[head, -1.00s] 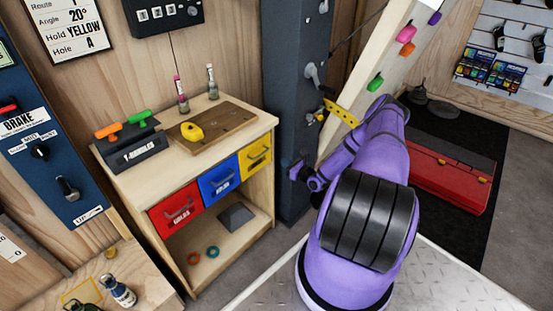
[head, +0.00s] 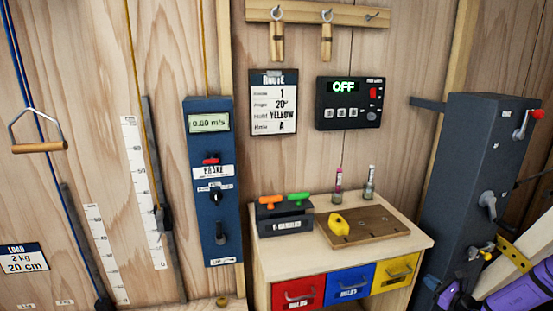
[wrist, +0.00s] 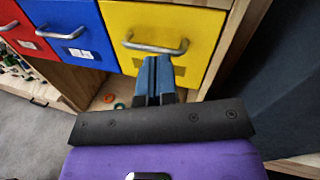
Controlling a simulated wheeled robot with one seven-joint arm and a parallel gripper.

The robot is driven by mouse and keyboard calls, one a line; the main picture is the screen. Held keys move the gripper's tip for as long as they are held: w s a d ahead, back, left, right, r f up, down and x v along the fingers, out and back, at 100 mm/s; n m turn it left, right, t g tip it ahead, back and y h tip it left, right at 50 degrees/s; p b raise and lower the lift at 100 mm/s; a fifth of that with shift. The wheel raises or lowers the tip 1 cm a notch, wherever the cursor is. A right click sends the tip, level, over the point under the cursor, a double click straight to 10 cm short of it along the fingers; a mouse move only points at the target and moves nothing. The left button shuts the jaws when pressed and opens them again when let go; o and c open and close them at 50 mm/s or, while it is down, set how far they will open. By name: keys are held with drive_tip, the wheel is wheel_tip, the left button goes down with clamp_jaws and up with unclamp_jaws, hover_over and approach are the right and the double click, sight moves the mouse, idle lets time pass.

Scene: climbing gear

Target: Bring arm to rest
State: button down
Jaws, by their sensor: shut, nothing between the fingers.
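My gripper (wrist: 153,76) shows in the wrist view with its blue fingers together and nothing between them. In that view it lies in front of the lower part of the yellow drawer (wrist: 168,60), below the drawer's metal handle. I cannot tell whether it touches the drawer. In the head view only part of my purple arm shows, at the lower right edge, and the fingertips cannot be made out there.
A wooden cabinet (head: 280,262) has red (head: 298,292), blue (head: 345,284) and yellow (head: 396,272) drawers, all looking shut. A yellow hold (head: 339,225) lies on the brown board on top. A dark blue post (head: 480,170) stands right of the cabinet.

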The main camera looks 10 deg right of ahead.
drive_tip(key=w+a+r+n+g+y, duration=0.2)
drive_tip(key=a+r+n+g+y, duration=0.15)
drive_tip(key=a+r+n, duration=0.45)
drive_tip(key=w+a+r+n+g+y, duration=0.1)
drive_tip(key=a+r+n+g+y, duration=0.25)
drive_tip(key=r, duration=0.85)
drive_tip(key=s+a+r+n+g+h, duration=0.2)
drive_tip(key=s+a+r+n+g, duration=0.15)
drive_tip(key=a+r, duration=0.35)
drive_tip(key=s+a+r+n+g+h, duration=0.2)
drive_tip(key=a+r+n+g, duration=0.3)
drive_tip(key=r, duration=0.4)
drive_tip(key=s+a+r+n+h, duration=0.5)
drive_tip(key=s+a+r, duration=0.5)
drive_tip(key=s+r, duration=0.25)
drive_tip(key=s+r+n+t+h, duration=0.2)
drive_tip(key=s, duration=0.6)
drive_tip(key=s+r+n+t+h, duration=0.2)
drive_tip(key=s+r+n, duration=0.1)
drive_tip(key=s, duration=0.5)
drive_tip(key=shift+a+r, duration=0.25)
drive_tip(key=shift+a, duration=0.1)
